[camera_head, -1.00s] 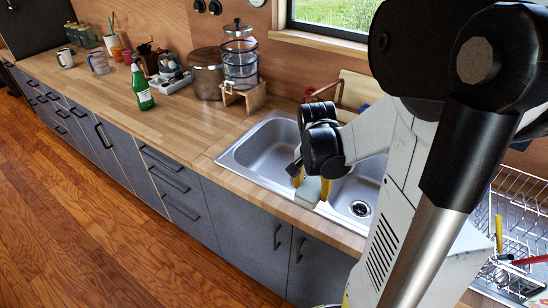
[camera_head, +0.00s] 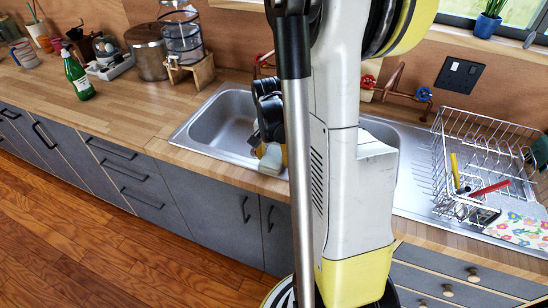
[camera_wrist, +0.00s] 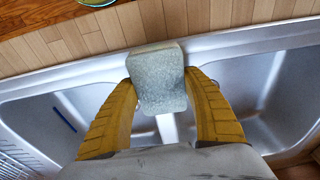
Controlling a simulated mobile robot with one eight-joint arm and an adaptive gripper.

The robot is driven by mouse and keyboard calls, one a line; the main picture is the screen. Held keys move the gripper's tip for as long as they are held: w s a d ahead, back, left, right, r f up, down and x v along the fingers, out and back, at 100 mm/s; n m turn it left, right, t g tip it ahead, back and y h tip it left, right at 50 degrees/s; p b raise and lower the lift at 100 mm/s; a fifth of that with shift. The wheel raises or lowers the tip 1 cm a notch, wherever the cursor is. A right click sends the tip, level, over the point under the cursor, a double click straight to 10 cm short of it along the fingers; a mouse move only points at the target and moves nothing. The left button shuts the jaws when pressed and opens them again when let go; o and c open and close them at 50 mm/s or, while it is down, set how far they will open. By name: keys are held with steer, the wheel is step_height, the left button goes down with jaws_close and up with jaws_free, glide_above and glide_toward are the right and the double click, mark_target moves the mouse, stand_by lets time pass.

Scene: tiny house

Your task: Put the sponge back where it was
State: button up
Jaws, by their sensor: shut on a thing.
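The sponge (camera_wrist: 157,80) is a grey-green block with rounded edges. My gripper (camera_wrist: 160,88) has its yellow fingers closed on two opposite sides of it. In the wrist view it is above the sink's front rim, near the divider between the two basins. The head view shows the sponge (camera_head: 270,160) at the front edge of the sink (camera_head: 212,128), below my dark wrist. My arm covers the middle of the sink there. I cannot tell whether the sponge touches the rim.
A wire dish rack (camera_head: 480,150) with utensils stands right of the sink, near a floral cloth (camera_head: 520,228). Red-handled and blue-handled taps (camera_head: 424,94) are behind. A green bottle (camera_head: 76,75) and a glass dispenser (camera_head: 180,40) stand left. The wooden counter (camera_head: 135,115) between bottle and sink is clear.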

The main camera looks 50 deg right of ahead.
mark_target(272, 160)
steer(key=o, duration=1.2)
steer(key=shift+f, duration=0.15)
step_height(272, 160, up, 12)
steer(key=a+p, duration=0.1)
steer(key=p, duration=0.4)
steer(key=s+a+r+n+t, duration=0.1)
steer(key=a+r+n+t, duration=0.1)
steer(key=a, duration=0.6)
steer(key=s+a+r+n+t, duration=0.2)
steer(key=a+r+n, duration=0.2)
steer(key=a+n, duration=0.3)
steer(key=s+a+r+n+t+y, duration=0.1)
steer(key=s+a+r+n+t, duration=0.1)
steer(key=a, duration=0.7)
steer(key=shift+s+a+r+n+t, duration=0.15)
steer(key=shift+r+n, duration=0.2)
steer(key=shift+n, duration=0.25)
steer(key=shift+s+a+r+n+t, duration=0.15)
steer(key=shift+r+n, duration=0.2)
steer(key=shift+n, duration=0.25)
step_height(272, 160, down, 3)
steer(key=b, duration=0.3)
